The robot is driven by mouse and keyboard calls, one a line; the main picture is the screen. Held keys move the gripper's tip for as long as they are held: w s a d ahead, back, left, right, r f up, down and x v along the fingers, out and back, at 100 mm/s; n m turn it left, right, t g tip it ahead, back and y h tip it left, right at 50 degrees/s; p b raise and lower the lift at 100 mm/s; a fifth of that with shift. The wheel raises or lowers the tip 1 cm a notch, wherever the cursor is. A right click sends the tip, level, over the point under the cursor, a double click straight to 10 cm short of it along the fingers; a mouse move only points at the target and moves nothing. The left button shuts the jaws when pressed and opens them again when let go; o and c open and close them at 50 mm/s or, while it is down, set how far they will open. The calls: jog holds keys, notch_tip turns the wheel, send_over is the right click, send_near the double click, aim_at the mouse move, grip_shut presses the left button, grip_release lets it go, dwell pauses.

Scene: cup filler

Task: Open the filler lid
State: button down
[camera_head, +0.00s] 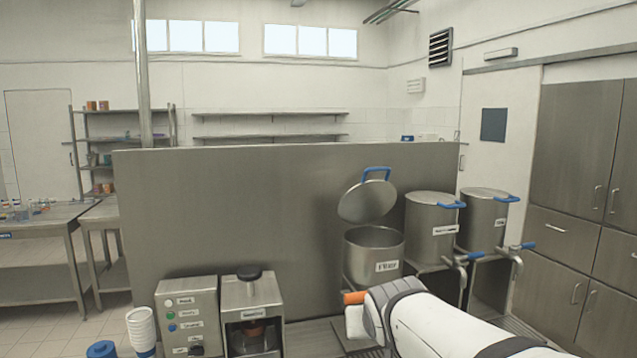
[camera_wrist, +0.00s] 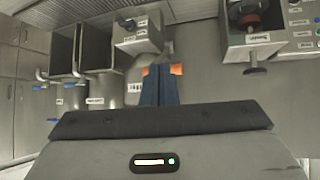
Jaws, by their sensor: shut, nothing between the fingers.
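The filler (camera_head: 372,265) is a steel pot with a white label, at the right of centre in the head view. Its round lid (camera_head: 364,203) stands raised and tilted back above the pot, with a blue handle (camera_head: 377,173) at its top. The pot's open mouth shows below the lid. My gripper (camera_head: 355,298), with orange at its tips, is in front of the filler and below its rim, apart from the lid. In the wrist view, my gripper (camera_wrist: 162,72) has its fingers together with nothing between them.
Two lidded steel pots (camera_head: 432,230) (camera_head: 483,215) with blue handles and taps stand right of the filler. A control box (camera_head: 187,315) and a machine with a black knob (camera_head: 250,300) stand to the left, beside stacked white cups (camera_head: 141,328). A steel partition (camera_head: 230,210) rises behind.

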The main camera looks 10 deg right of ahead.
jog(key=w+d+r+m+t+h+b, duration=0.1)
jog(key=w+d+r+t+b, duration=0.1)
jog(key=w+d+r+t, duration=0.5)
jog(key=n+t+y+b, duration=0.4)
jog(key=t+y, duration=0.1)
send_near(377, 169)
jog(key=p+x, duration=0.4)
jog(key=x, duration=0.2)
jog(key=shift+w+f+p, duration=0.15)
jog(key=shift+w+p, duration=0.25)
jog(key=shift+w, duration=0.05)
jog(key=shift+w+r, duration=0.15)
jog(key=shift+r, duration=0.1)
jog(key=p+x, duration=0.2)
jog(key=r+p+x, duration=0.1)
jog(key=p+x, duration=0.1)
jog(key=x, duration=0.1)
jog(key=shift+w+r, duration=0.1)
jog(key=shift+d, duration=0.1)
